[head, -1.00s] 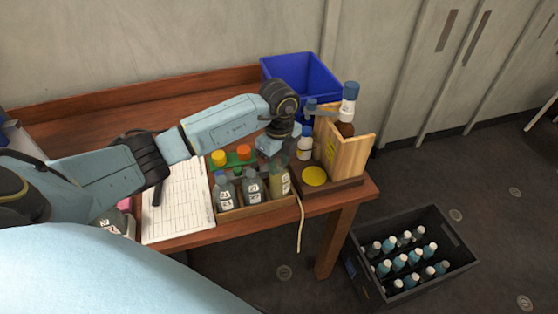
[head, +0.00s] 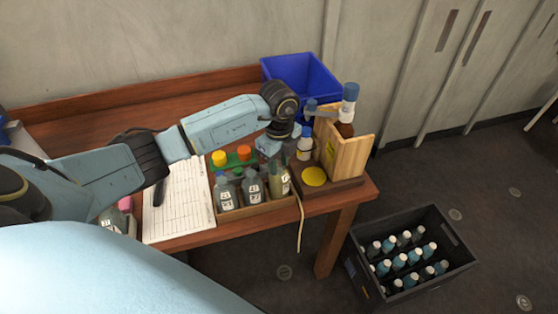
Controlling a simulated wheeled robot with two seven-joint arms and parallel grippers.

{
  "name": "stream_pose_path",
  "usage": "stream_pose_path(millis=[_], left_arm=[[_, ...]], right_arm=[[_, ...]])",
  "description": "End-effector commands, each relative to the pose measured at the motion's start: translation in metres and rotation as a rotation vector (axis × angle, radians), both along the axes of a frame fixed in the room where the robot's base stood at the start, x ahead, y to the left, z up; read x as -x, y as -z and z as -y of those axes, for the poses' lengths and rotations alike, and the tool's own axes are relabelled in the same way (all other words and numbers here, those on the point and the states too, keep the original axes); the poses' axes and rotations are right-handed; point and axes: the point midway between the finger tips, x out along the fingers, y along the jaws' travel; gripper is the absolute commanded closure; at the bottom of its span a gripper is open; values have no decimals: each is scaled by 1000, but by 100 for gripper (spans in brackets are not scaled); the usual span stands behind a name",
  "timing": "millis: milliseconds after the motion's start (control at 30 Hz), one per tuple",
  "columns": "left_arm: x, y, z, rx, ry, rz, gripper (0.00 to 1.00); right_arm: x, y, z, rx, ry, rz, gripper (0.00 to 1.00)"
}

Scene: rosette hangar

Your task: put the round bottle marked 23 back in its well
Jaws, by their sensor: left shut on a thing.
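My left gripper (head: 273,146) is at the right end of a low wooden box (head: 256,209) near the table's front edge. It is shut on a bottle with yellowish contents and a pale label (head: 282,180), which stands upright at that end. Whether the bottle is fully seated in its well is hidden, and its number is too small to read. Two grey bottles with white labels, one on the left (head: 227,196) and one in the middle (head: 252,187), stand beside it in the box. My right gripper is not in view.
A wooden stand (head: 345,155) with a brown bottle and a yellow disc (head: 314,177) is close on the right. A white blue-capped bottle (head: 304,147) stands there. A blue bin (head: 305,75) is behind. A printed sheet (head: 178,205) lies left. A black crate (head: 445,275) of bottles is on the floor.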

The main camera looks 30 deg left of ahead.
Motion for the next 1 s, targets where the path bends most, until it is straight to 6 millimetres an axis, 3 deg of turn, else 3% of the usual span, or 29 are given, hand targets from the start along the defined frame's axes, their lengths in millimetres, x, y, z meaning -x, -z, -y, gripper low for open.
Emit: stream_pose_path(millis=[1000], left_arm=[[-1,5,0,1,-1,3,88]], right_arm=[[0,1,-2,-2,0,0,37]])
